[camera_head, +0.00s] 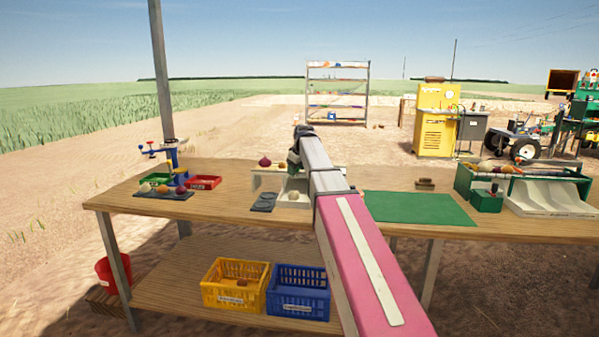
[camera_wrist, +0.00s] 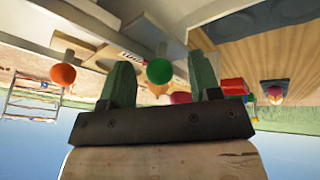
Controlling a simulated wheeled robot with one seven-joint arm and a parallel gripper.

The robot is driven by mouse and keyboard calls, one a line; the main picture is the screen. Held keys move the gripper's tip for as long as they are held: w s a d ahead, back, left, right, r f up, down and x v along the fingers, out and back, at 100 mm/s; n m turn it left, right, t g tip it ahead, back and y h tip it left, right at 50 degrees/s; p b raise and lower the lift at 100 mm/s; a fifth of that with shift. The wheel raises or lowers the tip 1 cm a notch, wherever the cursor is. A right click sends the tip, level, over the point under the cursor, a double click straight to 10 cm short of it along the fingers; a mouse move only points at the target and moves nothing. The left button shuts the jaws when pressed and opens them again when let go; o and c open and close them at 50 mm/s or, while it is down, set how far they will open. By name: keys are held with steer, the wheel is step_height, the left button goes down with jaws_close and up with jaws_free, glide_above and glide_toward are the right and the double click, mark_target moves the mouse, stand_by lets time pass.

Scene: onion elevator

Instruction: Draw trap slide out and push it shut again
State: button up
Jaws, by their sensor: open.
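In the wrist view, which looks upside down, my gripper (camera_wrist: 164,76) is open, with two green fingers apart. A green ball knob (camera_wrist: 159,71) on a short stem shows between the fingers in the picture; I cannot tell whether they touch it. An orange-red ball knob (camera_wrist: 62,74) on another stem is to the left. Both stems lead to a pale housing (camera_wrist: 100,12) with a printed label. I cannot tell which knob belongs to the trap slide. In the head view, the pale housing (camera_head: 266,181) stands on the bench, partly hidden behind my arm.
The wooden bench (camera_head: 130,186) also holds a red onion (camera_head: 265,162), grey discs (camera_head: 264,202), a green mat (camera_head: 420,207), and a green-and-white chute unit (camera_head: 545,196) at right. Red (camera_head: 203,182) and green trays stand left. Yellow (camera_head: 234,285) and blue crates (camera_head: 298,291) sit below.

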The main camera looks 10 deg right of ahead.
steer(key=shift+r, duration=2.95)
